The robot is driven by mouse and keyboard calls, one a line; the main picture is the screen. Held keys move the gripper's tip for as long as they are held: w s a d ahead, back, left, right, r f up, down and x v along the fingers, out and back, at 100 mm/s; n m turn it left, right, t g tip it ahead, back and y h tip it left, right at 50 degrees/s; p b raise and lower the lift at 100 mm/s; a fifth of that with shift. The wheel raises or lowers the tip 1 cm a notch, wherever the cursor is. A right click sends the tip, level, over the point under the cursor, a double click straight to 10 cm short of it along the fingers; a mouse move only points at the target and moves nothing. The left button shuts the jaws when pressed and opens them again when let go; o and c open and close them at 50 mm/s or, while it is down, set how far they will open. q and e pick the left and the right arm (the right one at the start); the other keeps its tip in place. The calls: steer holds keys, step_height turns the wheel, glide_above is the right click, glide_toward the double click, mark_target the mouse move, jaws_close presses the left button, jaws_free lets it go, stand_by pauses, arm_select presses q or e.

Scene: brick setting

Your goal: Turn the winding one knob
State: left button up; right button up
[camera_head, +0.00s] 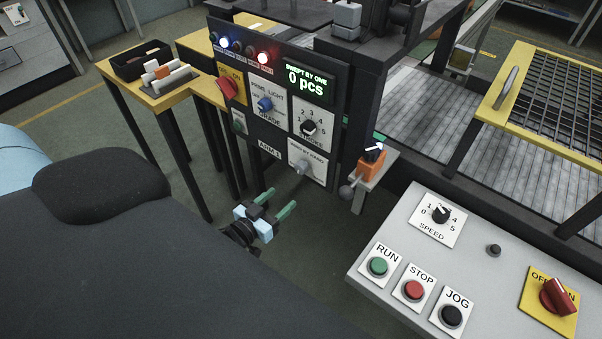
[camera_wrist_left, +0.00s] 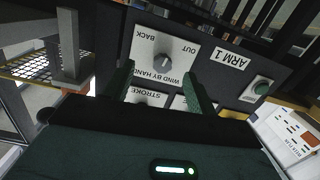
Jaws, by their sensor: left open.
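The winding knob (camera_head: 303,167) is a grey knob on a white plate, low on the right side of the dark upright panel (camera_head: 262,140). In the left wrist view the knob (camera_wrist_left: 161,63) sits on its plate marked WIND BY HAND, BACK and OUT, seen upside down. My left gripper (camera_head: 280,201) is open and empty, in front of and below the knob in the head view. In the left wrist view its green fingers (camera_wrist_left: 158,75) are spread, with the knob appearing between their tips. It looks apart from the knob. My right gripper is not in view.
The panel also has a STROKE knob (camera_head: 309,128), a blue GRADE knob (camera_head: 265,103), a red switch (camera_head: 227,90) and a display reading 0 pcs (camera_head: 305,81). An orange device (camera_head: 371,163) sticks out to the right. A grey console (camera_head: 470,262) stands at lower right.

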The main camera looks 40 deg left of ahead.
mark_target(299, 171)
arm_select(q)
steer(key=shift+t, duration=0.5)
steer(key=shift+w+a+r, duration=0.1)
steer(key=shift+w+r, duration=0.2)
steer(key=shift+w, duration=1.45)
steer(key=shift+w+a+r, duration=0.15)
steer(key=shift+w+r, duration=0.1)
steer(key=shift+w, duration=1.5)
steer(key=shift+w+a+r, duration=0.1)
steer(key=shift+w+r, duration=0.2)
steer(key=shift+w, duration=1.45)
steer(key=c, duration=1)
